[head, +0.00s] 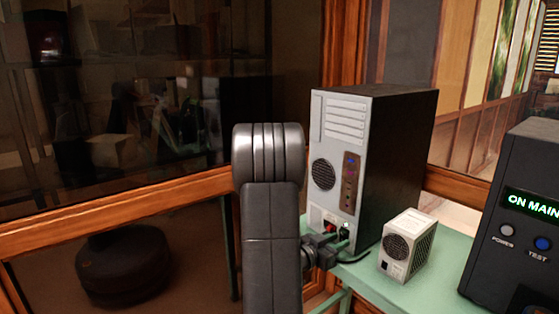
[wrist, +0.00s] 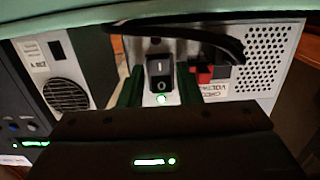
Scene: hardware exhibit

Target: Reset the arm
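My arm rises in the middle of the head view, and my gripper (head: 326,250) is at the lower back panel of a tower computer (head: 335,140), partly hidden by my own arm. In the wrist view, which looks upside down, the dark green fingers of my gripper (wrist: 160,68) are apart. Between them shows a black rocker switch (wrist: 160,73) marked I and O, with a lit green light beside it. Nothing is seen held. Whether the fingers touch the panel I cannot tell.
A small white power-supply unit (head: 408,246) stands on the green table (head: 367,279) right of the tower. A dark box (head: 521,220) with a lit "ON MAIN" display and buttons is at far right. Black cables (wrist: 190,30) and a red connector (wrist: 203,74) are close beside the fingers.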

